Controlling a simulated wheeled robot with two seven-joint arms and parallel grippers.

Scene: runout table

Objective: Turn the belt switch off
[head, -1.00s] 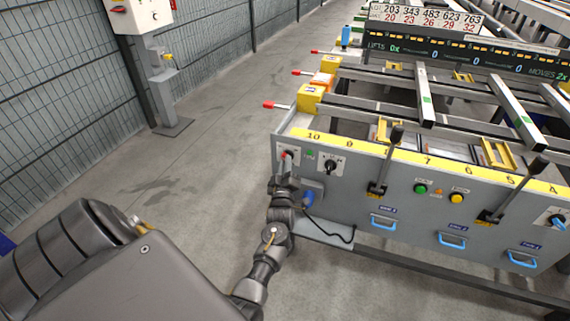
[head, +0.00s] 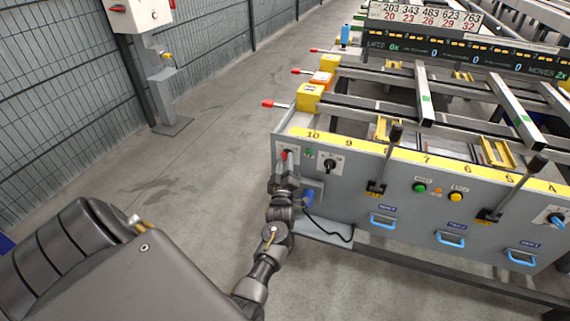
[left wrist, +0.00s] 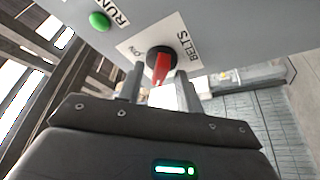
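The belt switch (head: 284,154) is at the left end of the grey front panel. In the left wrist view it is a round black knob with a red handle (left wrist: 160,66) on a white plate marked BELTS and ON. The red handle points down in that picture, away from the ON mark at its upper left. My left gripper (head: 284,176) is at the panel just below the switch. In the left wrist view its two fingers (left wrist: 159,76) stand apart, one on each side of the knob, with visible gaps. Contact cannot be told. My right gripper is out of view.
A green RUN lamp (left wrist: 99,20) is beside the switch plate. Another black selector (head: 330,164) is to its right, with a blue connector (head: 308,197) and black cable below. Levers (head: 385,160) stick out farther right. Floor (head: 190,185) left of the table is clear.

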